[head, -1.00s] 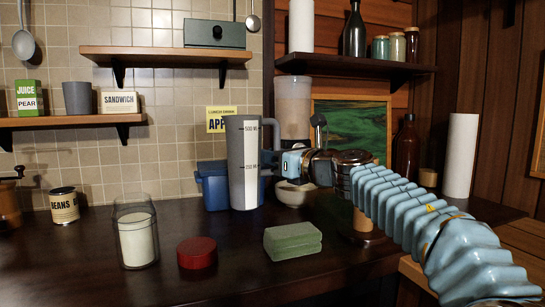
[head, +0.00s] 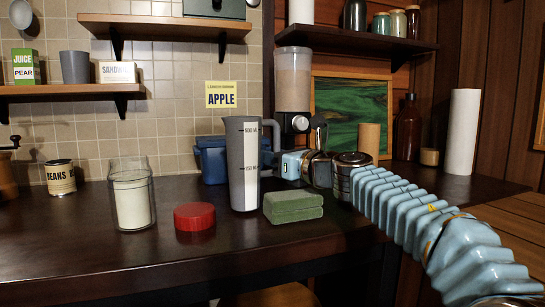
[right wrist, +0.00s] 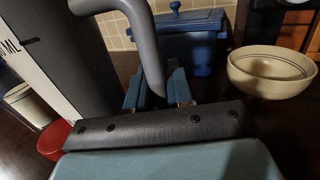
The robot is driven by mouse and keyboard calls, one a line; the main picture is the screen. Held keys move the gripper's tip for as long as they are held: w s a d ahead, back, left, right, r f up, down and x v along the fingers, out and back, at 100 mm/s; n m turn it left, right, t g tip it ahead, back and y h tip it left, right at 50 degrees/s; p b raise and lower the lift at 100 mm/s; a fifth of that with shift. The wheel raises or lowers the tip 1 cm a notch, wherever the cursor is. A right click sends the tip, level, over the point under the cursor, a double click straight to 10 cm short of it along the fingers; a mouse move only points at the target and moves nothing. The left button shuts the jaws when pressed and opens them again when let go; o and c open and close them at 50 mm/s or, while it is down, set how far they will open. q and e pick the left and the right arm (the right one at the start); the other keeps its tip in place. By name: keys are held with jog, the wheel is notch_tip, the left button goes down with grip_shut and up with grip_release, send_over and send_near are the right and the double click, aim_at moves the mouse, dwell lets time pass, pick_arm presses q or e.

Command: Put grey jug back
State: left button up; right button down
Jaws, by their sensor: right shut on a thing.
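The grey jug (head: 236,180), tall with a white measuring strip, is upright over the dark counter, between the red lid and the green block. I cannot tell whether its base touches the counter. My right gripper (head: 277,163) is shut on the jug's handle, on the jug's right side. In the right wrist view the handle (right wrist: 148,48) runs down between the blue fingers (right wrist: 160,92), and the jug's body (right wrist: 62,50) is at left. My left gripper is not in view.
A red lid (head: 195,217) and glass jar (head: 131,198) stand left of the jug. A green block (head: 293,207) is close at right. A blue bin (head: 211,160) is behind; a bowl (right wrist: 270,72) shows in the wrist view. The front counter is clear.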

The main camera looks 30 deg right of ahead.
jog(key=shift+f+b, duration=0.35)
dwell(0.4)
jog(key=c, duration=0.9)
grip_release()
jog(key=shift+s, duration=0.2)
jog(key=s, duration=0.4)
jog(key=s+d+b, duration=0.1)
jog(key=s, duration=0.4)
jog(key=s+d, duration=0.1)
jog(key=s, duration=0.3)
jog(key=shift+s+d+f+b, duration=0.1)
jog(key=shift+s+b, duration=0.05)
jog(key=shift+b, duration=0.25)
